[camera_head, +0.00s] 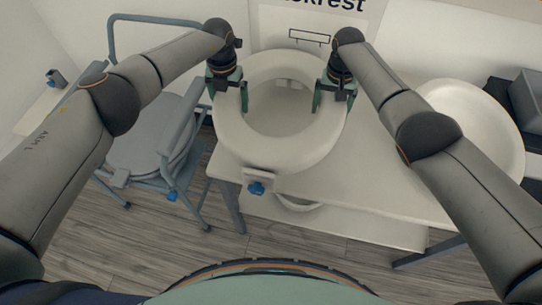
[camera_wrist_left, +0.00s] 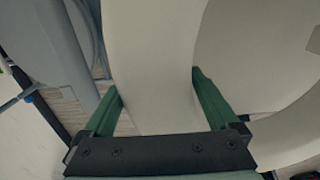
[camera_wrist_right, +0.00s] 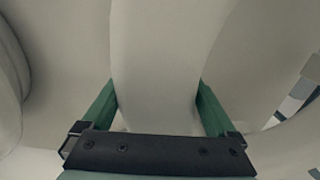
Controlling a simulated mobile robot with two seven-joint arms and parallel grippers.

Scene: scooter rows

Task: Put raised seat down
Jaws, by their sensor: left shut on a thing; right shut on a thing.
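The raised seat (camera_head: 282,156) is a thick white ring with a front bracket and blue knob (camera_head: 256,188). It is over the left part of the white table; I cannot tell whether it touches the top. My left gripper (camera_head: 228,96) is shut on the ring's left side, with green fingers either side of the rim. The left wrist view shows the rim (camera_wrist_left: 155,70) between the fingers. My right gripper (camera_head: 333,97) is shut on the ring's right side, and the right wrist view shows the rim (camera_wrist_right: 155,65) between its fingers. The ring hides part of the table.
The white table (camera_head: 375,190) extends to the right. A round white basin-like thing (camera_head: 482,122) is on the right, near dark grey boxes (camera_head: 528,100). A grey-blue commode chair (camera_head: 150,150) stands left on the wood floor (camera_head: 140,225). A sign (camera_head: 320,18) is behind.

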